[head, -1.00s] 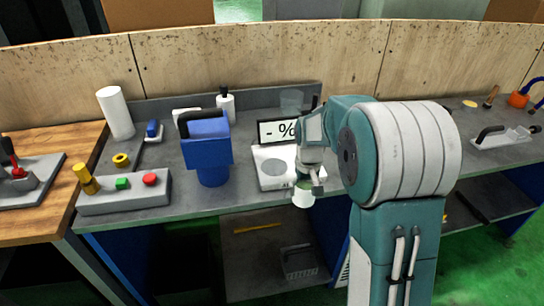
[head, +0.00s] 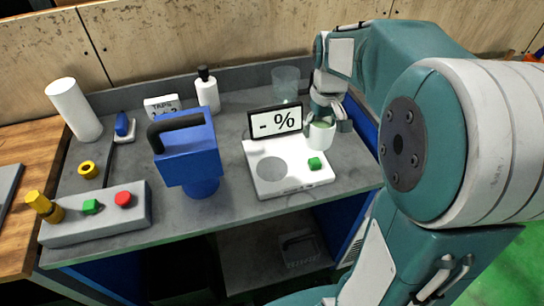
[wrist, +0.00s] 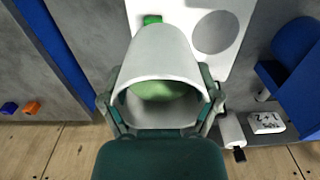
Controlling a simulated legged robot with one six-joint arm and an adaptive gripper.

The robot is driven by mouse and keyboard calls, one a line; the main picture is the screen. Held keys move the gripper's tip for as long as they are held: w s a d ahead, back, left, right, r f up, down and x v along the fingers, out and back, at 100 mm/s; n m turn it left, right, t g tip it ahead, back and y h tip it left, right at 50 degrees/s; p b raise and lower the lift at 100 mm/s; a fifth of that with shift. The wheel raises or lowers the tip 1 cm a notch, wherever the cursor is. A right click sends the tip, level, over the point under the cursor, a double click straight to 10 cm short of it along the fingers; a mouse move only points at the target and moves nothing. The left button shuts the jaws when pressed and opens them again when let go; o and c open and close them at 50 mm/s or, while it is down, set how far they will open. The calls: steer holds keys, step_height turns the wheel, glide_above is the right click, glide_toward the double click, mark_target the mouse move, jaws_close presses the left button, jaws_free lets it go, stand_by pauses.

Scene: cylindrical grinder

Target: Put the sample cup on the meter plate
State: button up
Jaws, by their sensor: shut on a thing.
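The sample cup (head: 320,135) is white, with green contents inside. My gripper (head: 328,118) is shut on it and holds it at the right rear corner of the meter, beside the display (head: 275,121) reading "- %". In the wrist view the cup (wrist: 160,50) fills the space between the fingers of my gripper (wrist: 160,104), its mouth facing the camera. The meter (head: 290,187) is a white box with a green button (head: 315,163). Its round grey plate (head: 271,168) is bare, left of the cup; the plate also shows in the wrist view (wrist: 216,32).
A blue handled device (head: 188,160) stands left of the meter. A clear beaker (head: 286,84) and a white bottle (head: 207,92) stand behind. A button box (head: 100,212) lies at the front left. The counter's front edge is close to the meter.

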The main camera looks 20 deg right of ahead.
steer(key=w+a+f, duration=0.1)
steer(key=a+f, duration=0.1)
steer(key=a, duration=0.1)
steer(key=w+a+f, duration=0.1)
steer(key=a+f, duration=0.2)
steer(key=w+a+f, duration=0.2)
steer(key=a, duration=0.1)
steer(key=shift+a+f, duration=0.2)
steer(key=shift+a, duration=0.05)
steer(key=shift+w+a+f, duration=0.1)
steer(key=shift+a+f, duration=0.05)
steer(key=shift+f, duration=0.55)
steer(key=shift+w+a+f, duration=0.1)
steer(key=shift+a+f, duration=0.1)
steer(key=shift+f, duration=0.55)
steer(key=shift+w+a+f, duration=0.1)
steer(key=shift+a+f, duration=0.05)
steer(key=shift+f, duration=0.55)
steer(key=shift+f, duration=0.15)
steer(key=o, duration=1)
steer(key=shift+o, duration=0.2)
